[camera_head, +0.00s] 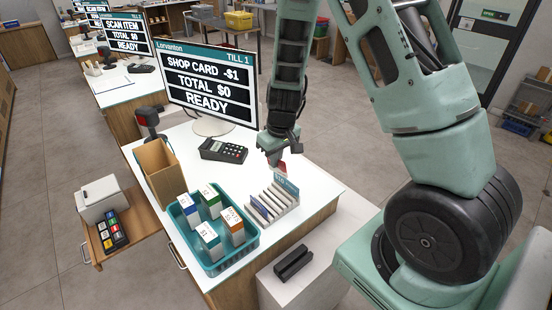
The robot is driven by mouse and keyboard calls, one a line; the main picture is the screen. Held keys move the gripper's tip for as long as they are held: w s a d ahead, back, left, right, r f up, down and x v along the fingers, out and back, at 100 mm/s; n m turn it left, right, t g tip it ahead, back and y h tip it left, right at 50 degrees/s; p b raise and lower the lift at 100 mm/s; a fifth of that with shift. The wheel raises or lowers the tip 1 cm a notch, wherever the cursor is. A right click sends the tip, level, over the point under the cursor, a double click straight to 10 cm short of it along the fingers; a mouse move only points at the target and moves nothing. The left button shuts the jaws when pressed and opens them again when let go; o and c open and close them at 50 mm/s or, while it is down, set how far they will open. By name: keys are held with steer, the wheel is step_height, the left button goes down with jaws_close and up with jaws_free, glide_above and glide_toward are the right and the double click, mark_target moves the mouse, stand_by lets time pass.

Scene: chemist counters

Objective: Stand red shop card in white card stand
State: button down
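My gripper (276,158) points down over the back end of the white card stand (286,208). It appears shut on the red shop card (282,168), of which only a small red part shows below the fingers. The card is close to the teal label at the back of the stand; I cannot tell whether it touches the stand or sits in a slot.
A teal tray (219,268) with several small boxes stands left of the stand. A card terminal (223,151), a till screen (207,84) reading SHOP CARD -$1 and a brown box (161,170) are behind. A black slotted block (293,263) sits on the lower front surface.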

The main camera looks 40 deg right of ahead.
steer(key=shift+f+b, duration=2.45)
steer(key=shift+f, duration=0.8)
steer(key=shift+f, duration=0.15)
steer(key=shift+f+b, duration=1.2)
steer(key=shift+b, duration=0.15)
steer(key=shift+f+b, duration=0.65)
steer(key=shift+b, duration=0.1)
steer(key=c, duration=1.6)
jaws_free()
